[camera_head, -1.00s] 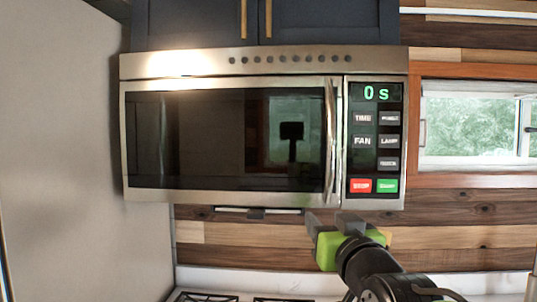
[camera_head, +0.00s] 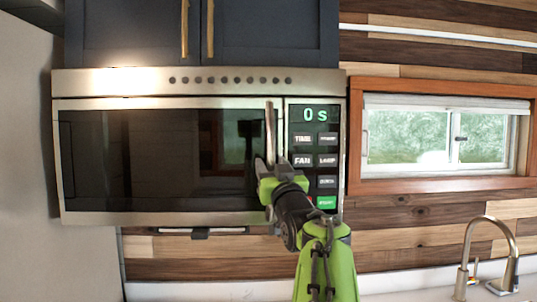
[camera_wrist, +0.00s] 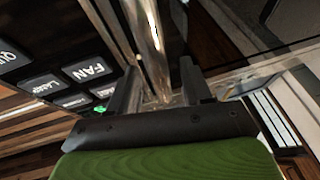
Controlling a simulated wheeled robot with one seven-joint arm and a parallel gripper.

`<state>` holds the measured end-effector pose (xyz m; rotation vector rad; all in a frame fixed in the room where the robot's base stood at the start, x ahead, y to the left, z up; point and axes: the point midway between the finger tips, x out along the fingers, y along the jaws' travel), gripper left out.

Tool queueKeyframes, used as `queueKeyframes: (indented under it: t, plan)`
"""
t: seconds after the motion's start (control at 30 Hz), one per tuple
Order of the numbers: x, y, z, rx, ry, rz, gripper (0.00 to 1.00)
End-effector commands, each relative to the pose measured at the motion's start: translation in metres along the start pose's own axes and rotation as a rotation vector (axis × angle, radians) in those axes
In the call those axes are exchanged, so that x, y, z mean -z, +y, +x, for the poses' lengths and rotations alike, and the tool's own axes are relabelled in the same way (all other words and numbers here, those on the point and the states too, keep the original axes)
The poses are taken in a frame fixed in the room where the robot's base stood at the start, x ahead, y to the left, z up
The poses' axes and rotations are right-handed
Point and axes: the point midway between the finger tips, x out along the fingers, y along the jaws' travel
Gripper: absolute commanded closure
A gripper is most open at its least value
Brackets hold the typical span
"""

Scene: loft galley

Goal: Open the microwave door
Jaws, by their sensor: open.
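The microwave (camera_head: 190,82) hangs under dark cabinets, and its dark-glass door (camera_head: 150,160) looks shut. The door's upright metal handle (camera_head: 270,128) is at its right edge, beside the control panel (camera_head: 314,170). My gripper (camera_head: 270,168) is raised in front of the handle's lower part and hides it there. In the wrist view my gripper (camera_wrist: 158,85) is open, and the handle (camera_wrist: 151,45) runs down between its two fingers. I see no finger clearly pressed on the handle. The panel also shows at the left of the wrist view (camera_wrist: 60,82).
A pale grey surface (camera_head: 25,150) stands close at the left of the microwave. A window (camera_head: 440,135) is on the right, with a faucet (camera_head: 485,240) below it. Dark cabinets (camera_head: 270,35) are above the door.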

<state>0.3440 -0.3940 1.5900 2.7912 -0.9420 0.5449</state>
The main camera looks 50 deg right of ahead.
Motion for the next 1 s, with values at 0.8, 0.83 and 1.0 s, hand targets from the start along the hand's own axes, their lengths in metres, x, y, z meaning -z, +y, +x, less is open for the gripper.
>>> queueKeyframes:
  t: [0.8,0.83,1.0]
  plan:
    - [-0.0009,0.0001,0.0117,-0.001,-0.001,0.000,1.00]
    - [-0.0009,0.0001,0.0117,-0.001,-0.001,0.000,1.00]
    - [-0.0007,-0.0002,0.0105,-0.003,-0.001,-0.001,1.00]
